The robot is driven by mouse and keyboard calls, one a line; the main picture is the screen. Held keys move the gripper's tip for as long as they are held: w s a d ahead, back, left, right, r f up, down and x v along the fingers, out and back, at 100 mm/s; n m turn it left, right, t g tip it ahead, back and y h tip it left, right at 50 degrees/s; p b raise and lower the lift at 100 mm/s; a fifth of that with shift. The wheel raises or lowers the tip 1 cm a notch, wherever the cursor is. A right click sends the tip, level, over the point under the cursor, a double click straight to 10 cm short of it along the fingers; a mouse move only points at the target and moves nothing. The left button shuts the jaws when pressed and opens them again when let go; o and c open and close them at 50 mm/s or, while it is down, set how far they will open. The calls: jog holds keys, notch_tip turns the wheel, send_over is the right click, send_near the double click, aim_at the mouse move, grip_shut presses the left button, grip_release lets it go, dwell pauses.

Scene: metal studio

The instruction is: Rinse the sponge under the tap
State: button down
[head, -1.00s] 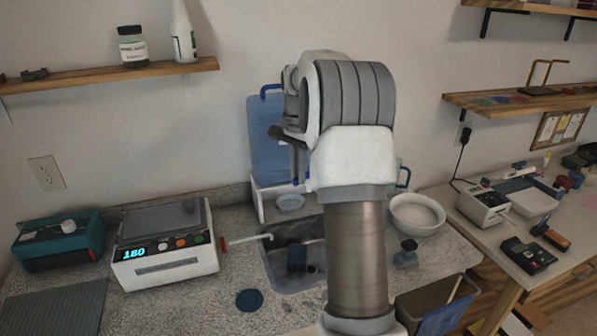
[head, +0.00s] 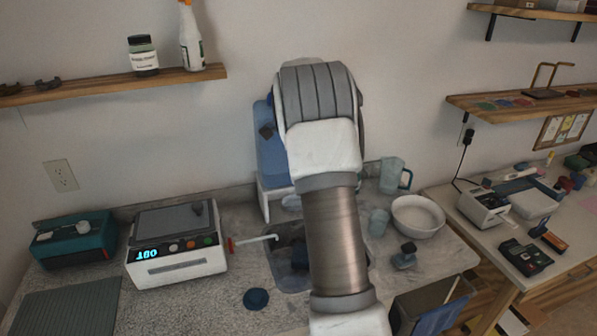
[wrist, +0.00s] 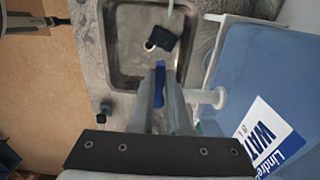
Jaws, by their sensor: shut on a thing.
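My gripper (wrist: 160,100) points down at the sink in the wrist view. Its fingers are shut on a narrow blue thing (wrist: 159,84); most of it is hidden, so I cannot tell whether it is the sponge. In the head view my own arm hides the gripper. The metal sink (wrist: 112,45) lies beyond the fingertips. A dark block (wrist: 163,39) lies in it, its kind unclear; it also shows in the head view (head: 299,257), partly behind my arm. The white tap (head: 258,239) reaches over the sink from the left. Its end shows at the top of the wrist view (wrist: 170,8).
A blue water container (wrist: 262,75) with a white spigot (wrist: 207,97) stands close right of the gripper in the wrist view. A white bowl (head: 418,215), a jug (head: 392,174) and a dark knobbed thing (head: 404,256) stand right of the sink. A dark disc (head: 256,299) lies in front.

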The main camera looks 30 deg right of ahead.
dwell(0.4)
jog(key=c, duration=0.9)
grip_release()
notch_tip(320, 180, up, 18)
jog(key=shift+f+p, duration=0.25)
jog(key=shift+p, duration=0.55)
